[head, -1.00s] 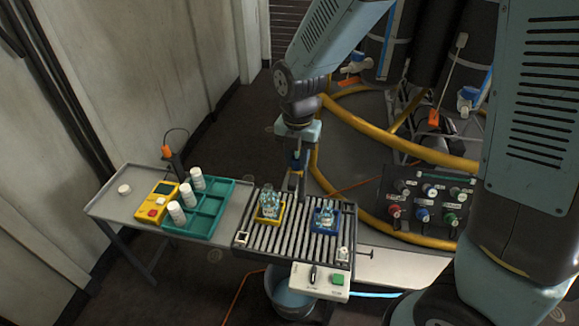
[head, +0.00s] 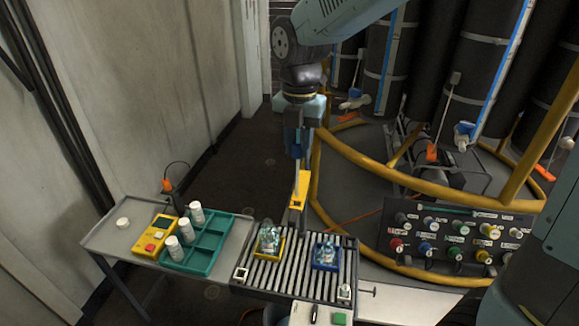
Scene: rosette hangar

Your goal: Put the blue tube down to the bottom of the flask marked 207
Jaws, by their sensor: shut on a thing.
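My gripper (head: 298,147) is above the back edge of the slatted rack. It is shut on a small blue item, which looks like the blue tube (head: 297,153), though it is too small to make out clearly. Two clear glass flasks stand on the rack. The left flask (head: 269,238) sits in a yellow holder (head: 258,252), and the right flask (head: 327,250) sits in a blue holder (head: 315,265). Both are below my gripper and apart from it. Their markings cannot be read, so I cannot tell which is 207.
A yellow plate (head: 301,188) on a grey upright (head: 296,219) shows under my gripper behind the rack (head: 290,287). A teal tray (head: 216,243) with white containers and a yellow device (head: 155,234) are to the left. A yellow rail and control panel (head: 450,236) are right.

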